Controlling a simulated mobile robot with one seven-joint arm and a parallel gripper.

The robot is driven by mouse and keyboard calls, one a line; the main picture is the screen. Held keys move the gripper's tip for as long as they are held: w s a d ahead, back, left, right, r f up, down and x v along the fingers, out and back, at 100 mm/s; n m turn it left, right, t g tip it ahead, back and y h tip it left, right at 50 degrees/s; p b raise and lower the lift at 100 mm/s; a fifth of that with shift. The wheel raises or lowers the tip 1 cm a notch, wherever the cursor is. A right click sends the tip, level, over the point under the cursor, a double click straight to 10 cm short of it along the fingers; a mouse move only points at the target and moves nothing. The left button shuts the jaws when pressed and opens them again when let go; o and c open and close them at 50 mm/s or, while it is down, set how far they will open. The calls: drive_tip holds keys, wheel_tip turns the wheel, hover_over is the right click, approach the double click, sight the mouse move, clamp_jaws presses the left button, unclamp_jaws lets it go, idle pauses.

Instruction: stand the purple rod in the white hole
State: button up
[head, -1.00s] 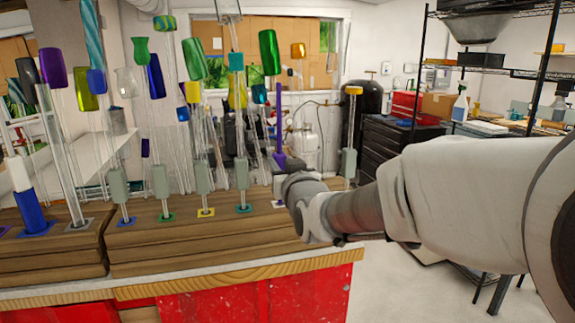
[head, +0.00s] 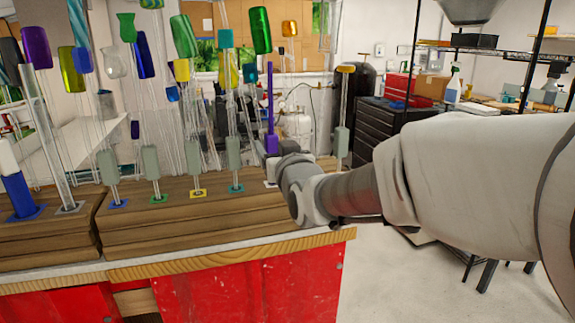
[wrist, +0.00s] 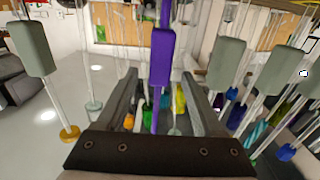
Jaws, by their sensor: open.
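The purple rod (head: 270,105) stands upright in the head view, with its purple block (head: 271,143) low on it, at about the height of the neighbouring rods' grey blocks. The white hole's square plate (head: 270,184) shows below it, partly behind my gripper (head: 273,164). The rod's lower end is hidden, so I cannot tell how deep it sits. In the wrist view, the purple block (wrist: 161,55) is between the fingertips of my gripper (wrist: 160,76), with a gap on each side. My gripper is open.
Grey-blocked rods stand close on both sides, such as the teal-plate rod (head: 234,152) and the yellow-topped rod (head: 341,140). The wooden block (head: 200,225) lies on a red cabinet (head: 250,285). Open floor (head: 400,285) lies to the right.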

drive_tip(key=v, duration=1.6)
drive_tip(key=s+d+f+m+g+h+p, duration=0.1)
drive_tip(key=s+d+f+g, duration=0.3)
drive_tip(key=s, duration=0.4)
drive_tip(key=s+d+f+m+g+h+p, duration=0.2)
drive_tip(key=s+d+f+g+h+p, duration=0.2)
drive_tip(key=s+d+g, duration=0.3)
drive_tip(key=shift+s+d+g, duration=0.35)
drive_tip(key=shift+s+g, duration=0.05)
